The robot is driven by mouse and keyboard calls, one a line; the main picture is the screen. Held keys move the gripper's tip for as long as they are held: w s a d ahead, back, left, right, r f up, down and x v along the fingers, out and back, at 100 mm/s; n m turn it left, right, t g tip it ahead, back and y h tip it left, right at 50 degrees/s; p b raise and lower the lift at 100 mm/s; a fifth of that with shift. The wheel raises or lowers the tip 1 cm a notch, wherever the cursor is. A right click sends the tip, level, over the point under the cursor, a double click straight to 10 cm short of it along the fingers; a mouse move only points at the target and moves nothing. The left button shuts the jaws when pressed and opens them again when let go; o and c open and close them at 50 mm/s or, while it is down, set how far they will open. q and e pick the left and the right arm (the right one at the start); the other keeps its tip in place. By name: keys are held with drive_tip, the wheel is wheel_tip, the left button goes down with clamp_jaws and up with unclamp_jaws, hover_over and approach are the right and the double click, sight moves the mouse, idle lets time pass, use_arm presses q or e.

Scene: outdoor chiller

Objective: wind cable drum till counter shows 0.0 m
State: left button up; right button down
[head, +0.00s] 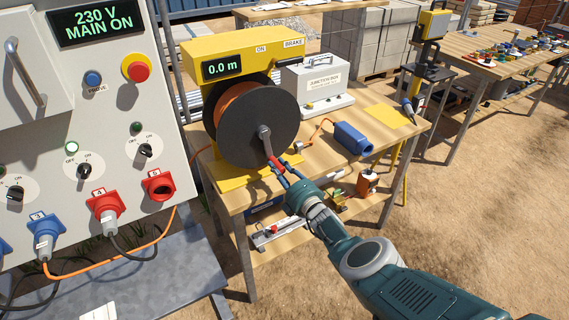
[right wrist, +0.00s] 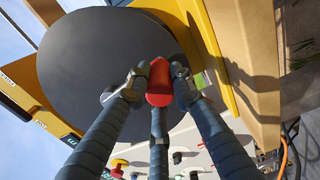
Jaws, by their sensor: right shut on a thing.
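The cable drum (head: 243,120) has a dark round flange with orange cable behind it, on a yellow stand on the wooden table. The counter (head: 222,67) on the stand reads 0.0 m. A grey crank (head: 265,137) runs down from the drum's middle to a red handle. My right gripper (head: 279,172) is shut on the red handle, below the drum's centre. The right wrist view shows the fingers around the red handle (right wrist: 159,82) in front of the dark flange (right wrist: 105,60). My left gripper is not in view.
A white junction box (head: 318,82) and a blue connector (head: 352,138) on an orange cable share the table. A power panel (head: 100,110) reading "230 V MAIN ON" stands close on the left. Sandy ground at right is clear.

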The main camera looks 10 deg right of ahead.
drive_tip(key=shift+s+a+f+m, duration=0.15)
drive_tip(key=shift+s+a+m, duration=0.05)
drive_tip(key=shift+a+m, duration=0.25)
drive_tip(key=shift+s+a+f+m, duration=0.1)
drive_tip(key=shift+s+a+m, duration=0.1)
drive_tip(key=shift+a+m, duration=0.2)
